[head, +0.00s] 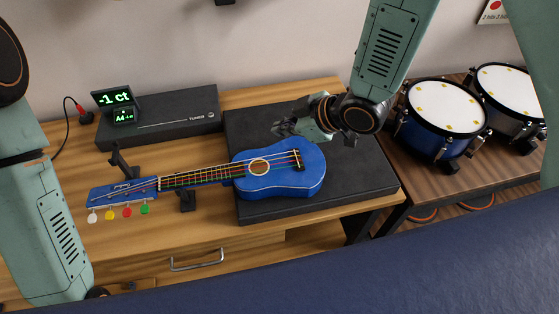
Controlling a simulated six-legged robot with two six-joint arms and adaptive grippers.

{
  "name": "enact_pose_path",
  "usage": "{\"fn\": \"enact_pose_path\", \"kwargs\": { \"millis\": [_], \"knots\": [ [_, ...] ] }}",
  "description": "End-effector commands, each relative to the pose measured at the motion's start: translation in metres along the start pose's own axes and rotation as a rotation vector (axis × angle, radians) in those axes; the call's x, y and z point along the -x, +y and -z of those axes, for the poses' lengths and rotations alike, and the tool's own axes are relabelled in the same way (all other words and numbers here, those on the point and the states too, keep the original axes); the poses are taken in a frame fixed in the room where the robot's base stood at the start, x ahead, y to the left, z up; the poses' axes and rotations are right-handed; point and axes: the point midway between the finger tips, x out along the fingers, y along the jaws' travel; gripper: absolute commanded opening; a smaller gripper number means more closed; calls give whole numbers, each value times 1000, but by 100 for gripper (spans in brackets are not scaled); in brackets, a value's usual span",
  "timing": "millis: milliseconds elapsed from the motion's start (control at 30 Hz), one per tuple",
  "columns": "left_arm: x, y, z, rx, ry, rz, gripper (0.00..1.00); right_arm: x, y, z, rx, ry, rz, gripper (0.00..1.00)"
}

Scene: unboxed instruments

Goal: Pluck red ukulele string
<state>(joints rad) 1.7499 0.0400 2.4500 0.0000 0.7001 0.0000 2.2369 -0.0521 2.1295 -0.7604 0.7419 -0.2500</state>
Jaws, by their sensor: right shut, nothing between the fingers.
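The blue ukulele (305,181) lies face up, its body on a black pad (360,182) and its neck pointing left. Its coloured strings (205,176) run along the neck, over the sound hole, to the bridge; the red one is too thin to single out surely. White, yellow, red and green tuning pegs (127,212) show along the headstock edge. My right gripper (281,130) is shut and empty, just above and beyond the far edge of the ukulele body. I cannot tell whether it touches the body. My left arm shows at the left edge; its gripper is not visible.
A black tuner box (170,122) stands behind the neck, with a display (113,98) reading "-1 ct" at its left. Dark stands (187,200) are by the neck. The wooden desk (180,237) is clear in front.

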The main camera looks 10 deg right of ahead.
Motion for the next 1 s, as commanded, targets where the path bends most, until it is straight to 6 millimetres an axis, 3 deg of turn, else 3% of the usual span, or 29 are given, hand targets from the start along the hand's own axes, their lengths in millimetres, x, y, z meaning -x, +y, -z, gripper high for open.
{"fn": "enact_pose_path", "kwargs": {
  "millis": [200, 333, 1000],
  "knots": [
    [0, 0, 0, 0, 0, 0, 40, 1, -4, -1, 283, 3, 11, 0],
    [0, 0, 0, 0, 0, 0, 40, 1, -4, 0, 376, 5, 11, 0],
    [-7, 0, 0, 0, 0, 0, 40, -5, -6, -6, 412, 5, 11, 0]
  ]
}}
